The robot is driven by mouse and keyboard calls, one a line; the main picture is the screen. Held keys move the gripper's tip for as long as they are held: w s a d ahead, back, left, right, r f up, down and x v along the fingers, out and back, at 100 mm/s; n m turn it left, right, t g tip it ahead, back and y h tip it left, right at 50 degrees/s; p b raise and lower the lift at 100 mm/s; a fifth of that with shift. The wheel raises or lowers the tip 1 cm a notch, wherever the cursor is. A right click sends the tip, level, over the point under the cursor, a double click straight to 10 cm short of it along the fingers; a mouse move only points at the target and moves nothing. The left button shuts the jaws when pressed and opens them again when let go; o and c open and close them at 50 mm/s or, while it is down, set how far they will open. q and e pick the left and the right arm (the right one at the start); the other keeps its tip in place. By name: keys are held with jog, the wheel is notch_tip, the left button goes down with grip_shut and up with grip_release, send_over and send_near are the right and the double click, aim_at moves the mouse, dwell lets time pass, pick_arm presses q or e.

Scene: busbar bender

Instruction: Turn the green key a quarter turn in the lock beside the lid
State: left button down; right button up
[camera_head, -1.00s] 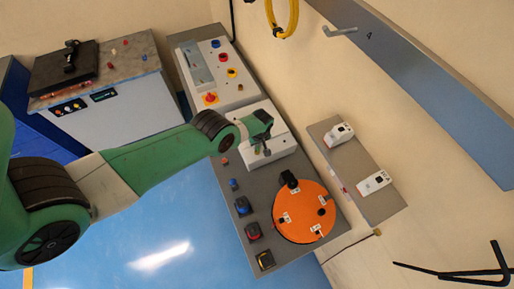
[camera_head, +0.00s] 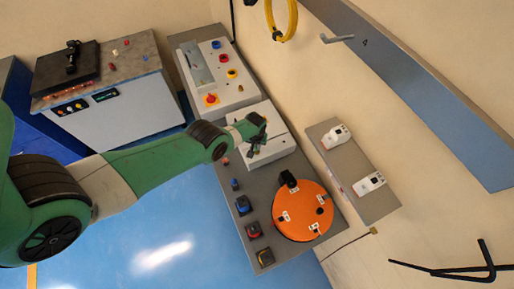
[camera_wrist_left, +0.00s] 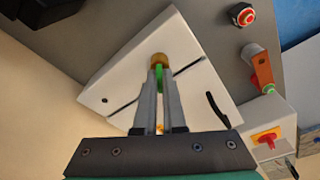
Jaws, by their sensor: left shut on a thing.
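The white box (camera_head: 283,150) with the lid stands on the grey bench; its top also fills the middle of the left wrist view (camera_wrist_left: 118,85). A dark seam and a black handle (camera_wrist_left: 217,109) show on it. The round brass lock (camera_wrist_left: 159,60) sits on that top by the seam. The green key (camera_wrist_left: 159,77) is at the lock, mostly hidden between the fingers. My left gripper (camera_wrist_left: 159,92) is shut on the key, its fingertips close to the lock. In the head view my left gripper (camera_head: 254,142) is over the box. My right gripper is out of view.
An orange disc (camera_head: 300,211) and a row of knobs lie on the bench nearer the front. A control box with an emergency button (camera_head: 211,99) stands behind. A shelf (camera_head: 352,172) with two white devices is on the right.

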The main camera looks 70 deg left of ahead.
pick_arm(q)
jog(key=m, duration=0.3)
jog(key=shift+s+h, duration=0.1)
jog(key=shift+h, duration=0.2)
jog(key=shift+m+t, duration=0.3)
jog(key=shift+m, duration=0.7)
